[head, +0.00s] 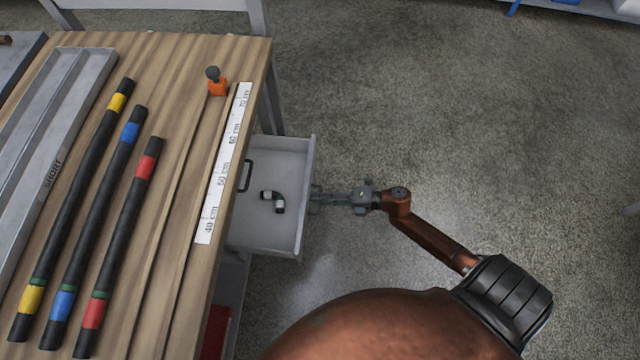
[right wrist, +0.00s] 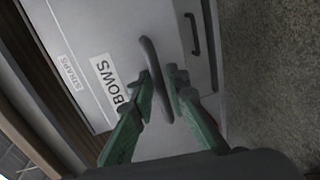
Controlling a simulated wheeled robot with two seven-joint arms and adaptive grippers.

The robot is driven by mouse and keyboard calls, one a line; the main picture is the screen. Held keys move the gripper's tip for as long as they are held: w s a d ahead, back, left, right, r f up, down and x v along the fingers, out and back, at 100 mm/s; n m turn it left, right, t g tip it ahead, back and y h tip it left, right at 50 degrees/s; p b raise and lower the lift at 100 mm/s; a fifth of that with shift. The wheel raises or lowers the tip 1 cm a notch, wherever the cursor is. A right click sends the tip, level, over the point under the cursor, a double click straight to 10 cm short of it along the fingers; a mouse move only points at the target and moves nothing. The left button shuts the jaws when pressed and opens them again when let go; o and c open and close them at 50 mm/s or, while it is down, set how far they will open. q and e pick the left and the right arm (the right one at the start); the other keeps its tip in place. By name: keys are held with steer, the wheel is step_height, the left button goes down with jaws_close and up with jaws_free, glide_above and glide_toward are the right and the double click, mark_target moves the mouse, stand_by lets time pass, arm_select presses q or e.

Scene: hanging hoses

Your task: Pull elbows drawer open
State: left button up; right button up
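The elbows drawer (head: 309,228) stands pulled out from the right side of the bench. Two dark elbow fittings (head: 272,199) with pale ends lie inside. In the right wrist view its front carries a label partly hidden by a finger, reading "BOWS" (right wrist: 111,83), and a dark bar handle (right wrist: 150,55). My right gripper (head: 318,197) is at the drawer front. In the right wrist view its green fingers (right wrist: 160,82) are on both sides of the handle, close against it. The exact contact is hard to see. My left gripper is not in view.
The wooden bench (head: 185,55) holds three banded black hoses, a grey tray (head: 93,88), a white ruler (head: 222,170) and an orange item (head: 217,88). A "STRAPS" label (right wrist: 69,72) and another handle (right wrist: 192,33) show in the wrist view. The floor (head: 420,110) at right is clear.

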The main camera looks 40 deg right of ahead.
steer(key=v, duration=1.2)
steer(key=shift+w, duration=0.1)
stand_by(0.4)
